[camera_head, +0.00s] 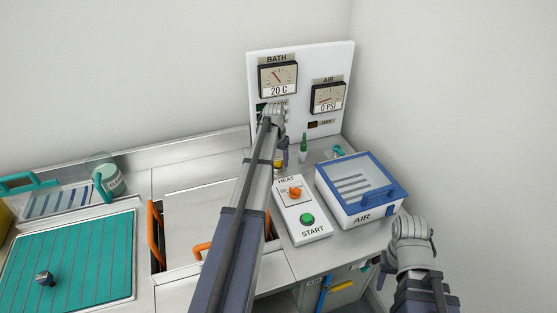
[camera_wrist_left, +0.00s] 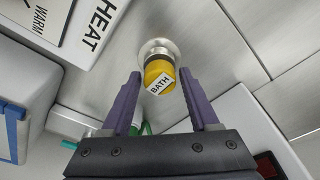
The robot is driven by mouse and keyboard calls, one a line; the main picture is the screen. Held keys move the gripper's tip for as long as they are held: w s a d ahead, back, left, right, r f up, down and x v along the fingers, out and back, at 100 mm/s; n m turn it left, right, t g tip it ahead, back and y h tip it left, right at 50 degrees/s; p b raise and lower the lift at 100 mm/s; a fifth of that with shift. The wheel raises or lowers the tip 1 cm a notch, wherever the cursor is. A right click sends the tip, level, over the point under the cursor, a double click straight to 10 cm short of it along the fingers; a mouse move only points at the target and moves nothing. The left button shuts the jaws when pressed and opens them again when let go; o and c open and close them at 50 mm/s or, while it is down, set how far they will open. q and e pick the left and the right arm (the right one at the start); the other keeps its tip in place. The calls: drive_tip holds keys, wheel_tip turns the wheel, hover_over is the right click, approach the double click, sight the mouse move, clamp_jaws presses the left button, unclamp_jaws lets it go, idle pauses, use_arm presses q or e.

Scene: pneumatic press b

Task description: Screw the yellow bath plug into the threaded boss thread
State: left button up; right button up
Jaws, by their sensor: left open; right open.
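The yellow bath plug (camera_wrist_left: 158,76) carries a white BATH label and shows in the left wrist view at the mouth of the round metal threaded boss (camera_wrist_left: 158,46). A dark band lies between the yellow cap and the metal ring; how deep the thread sits is hidden. My left gripper (camera_wrist_left: 160,74) is open, its two purple fingers apart on either side of the plug, with visible gaps. In the head view a bit of yellow plug (camera_head: 278,165) shows beside my left gripper (camera_head: 285,151), partly covered by my arm. My right gripper (camera_head: 411,232) is low at the right, its fingers mostly hidden.
A HEAT/START control box (camera_head: 301,214) and a blue-lidded AIR box (camera_head: 360,190) stand close to the right. A gauge panel (camera_head: 296,60) rises behind, BATH reading 20 C. A teal mat (camera_head: 75,262) lies left.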

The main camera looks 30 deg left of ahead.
use_arm(q)
drive_tip(key=c, duration=0.8)
drive_tip(key=shift+o, duration=0.2)
drive_tip(key=m+h, duration=0.1)
drive_tip(key=m, duration=1.1)
drive_tip(key=shift+g+h, duration=0.3)
drive_tip(key=shift+g, duration=0.1)
drive_tip(key=o, duration=0.8)
drive_tip(key=shift+c, duration=0.2)
